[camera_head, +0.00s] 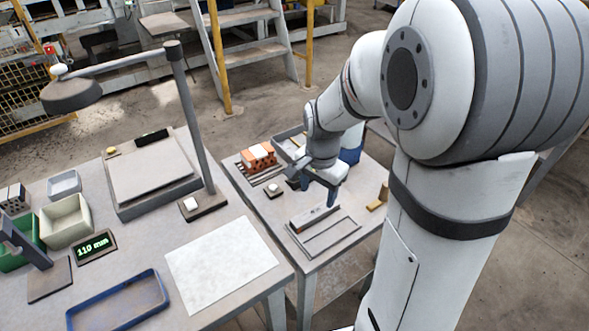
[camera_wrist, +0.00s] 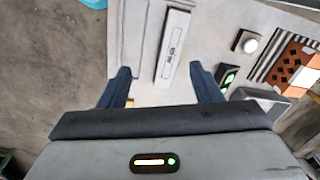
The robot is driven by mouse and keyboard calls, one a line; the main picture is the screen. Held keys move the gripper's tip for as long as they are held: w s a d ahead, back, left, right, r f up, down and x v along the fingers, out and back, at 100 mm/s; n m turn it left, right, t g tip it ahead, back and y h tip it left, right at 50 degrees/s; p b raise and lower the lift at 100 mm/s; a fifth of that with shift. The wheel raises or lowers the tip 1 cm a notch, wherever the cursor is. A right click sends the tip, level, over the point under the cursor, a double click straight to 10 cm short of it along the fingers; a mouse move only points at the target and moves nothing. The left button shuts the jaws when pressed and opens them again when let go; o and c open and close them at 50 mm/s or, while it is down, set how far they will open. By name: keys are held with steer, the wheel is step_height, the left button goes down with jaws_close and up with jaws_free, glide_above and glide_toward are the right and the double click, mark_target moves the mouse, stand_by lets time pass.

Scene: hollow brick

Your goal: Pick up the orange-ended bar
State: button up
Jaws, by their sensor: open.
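A pale grey bar (camera_head: 312,217) with a small dark label lies at the back of a flat framed fixture (camera_head: 327,240) on the right table. In the wrist view the bar (camera_wrist: 173,48) lies lengthwise ahead of the fingers, its near end between their lines. I cannot make out an orange end on it. My gripper (camera_head: 320,192) points down above the bar, open and empty. In the wrist view my gripper (camera_wrist: 160,72) shows two dark blue fingers spread apart, with neither touching the bar.
A small yellow-brown block (camera_head: 376,205) lies at the table's right edge. The left table holds a lamp (camera_head: 72,94), bins and a blue tray (camera_head: 118,302).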

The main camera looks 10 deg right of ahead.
mark_target(315, 213)
steer(key=w+f+m, duration=0.1)
steer(key=f, duration=0.1)
steer(key=w+f+m, duration=0.2)
steer(key=shift+w+a+g, duration=0.15)
steer(key=shift+a+g, duration=0.05)
steer(key=shift+g, duration=0.1)
steer(key=f, duration=0.5)
steer(key=d+f+p, duration=0.1)
steer(key=f, duration=0.2)
steer(key=shift+r, duration=0.1)
steer(key=c, duration=1.3)
steer(key=shift+o, duration=0.2)
